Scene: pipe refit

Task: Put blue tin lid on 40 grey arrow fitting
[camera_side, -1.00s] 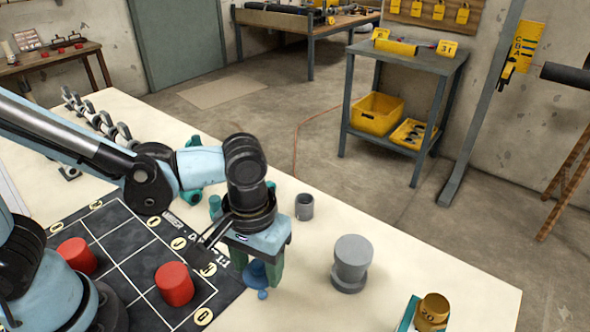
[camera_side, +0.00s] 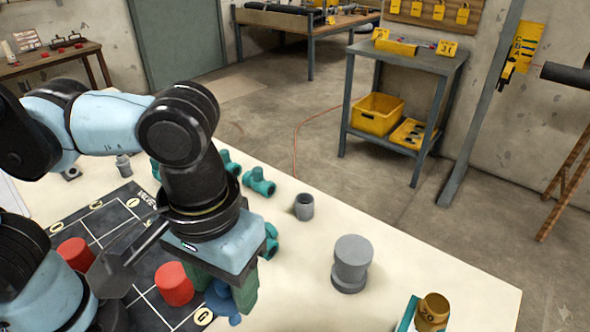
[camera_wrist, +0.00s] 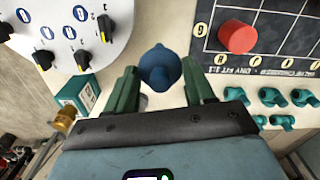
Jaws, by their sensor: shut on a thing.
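The blue tin lid (camera_side: 222,303), a small rounded blue piece with a knob, is held by my gripper (camera_side: 222,287) low in the side view, in front of the dark mat. In the wrist view the lid (camera_wrist: 161,70) sits between the two green fingers of my gripper (camera_wrist: 160,78), which are shut on it. A grey stepped cylindrical fitting (camera_side: 351,263) stands upright on the white table, to the right of my gripper and apart from it. A smaller grey open fitting (camera_side: 304,207) stands behind it. I can read no 40 or arrow on either.
Red cylinders (camera_side: 174,284) stand on the gridded dark mat (camera_side: 110,232). Teal fittings (camera_side: 259,182) lie behind my gripper. A brass cup (camera_side: 433,308) is at front right. The wrist view shows a white round plate (camera_wrist: 70,18) with black, yellow-tipped pointers. The table between the grey fittings is clear.

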